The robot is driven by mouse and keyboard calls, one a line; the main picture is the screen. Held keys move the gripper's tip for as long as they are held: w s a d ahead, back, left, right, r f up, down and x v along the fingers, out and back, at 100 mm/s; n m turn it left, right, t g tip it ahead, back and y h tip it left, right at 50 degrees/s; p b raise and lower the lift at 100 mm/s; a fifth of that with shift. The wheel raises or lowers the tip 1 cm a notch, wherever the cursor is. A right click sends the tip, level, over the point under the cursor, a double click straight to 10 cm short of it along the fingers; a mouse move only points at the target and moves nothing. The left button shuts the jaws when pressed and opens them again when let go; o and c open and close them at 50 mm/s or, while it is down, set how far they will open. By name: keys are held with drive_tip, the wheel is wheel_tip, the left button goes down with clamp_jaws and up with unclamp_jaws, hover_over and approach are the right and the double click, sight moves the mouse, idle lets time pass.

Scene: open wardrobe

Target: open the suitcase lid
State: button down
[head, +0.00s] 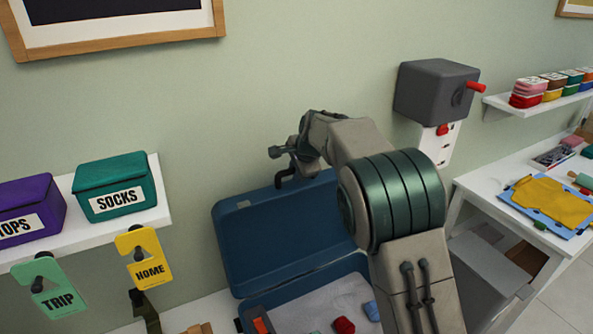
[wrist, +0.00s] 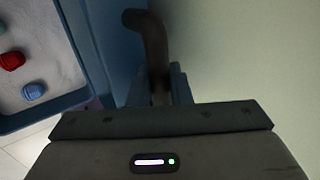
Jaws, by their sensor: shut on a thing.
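The blue suitcase (head: 300,288) lies at the bottom centre of the head view, partly hidden by my arm. Its lid (head: 265,232) stands raised, near the wall, with its inside facing the head camera. In the wrist view the lid (wrist: 113,30) runs beside a dark finger-like part. The suitcase's pale inside shows at the left of the wrist view, with red and blue items in it.
A white shelf at the left holds a purple TOPS box (head: 28,212) and a green SOCKS box (head: 115,188), with TRIP (head: 52,293) and HOME (head: 147,262) tags hanging below. A grey wall box with a red handle (head: 435,92) and a white table (head: 475,184) stand at the right.

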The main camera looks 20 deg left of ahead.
drive_tip(key=shift+w+d, duration=0.1)
drive_tip(key=shift+d, duration=0.05)
drive_tip(key=c, duration=1.4)
unclamp_jaws()
drive_tip(key=b+v, duration=0.3)
drive_tip(key=v, duration=1.1)
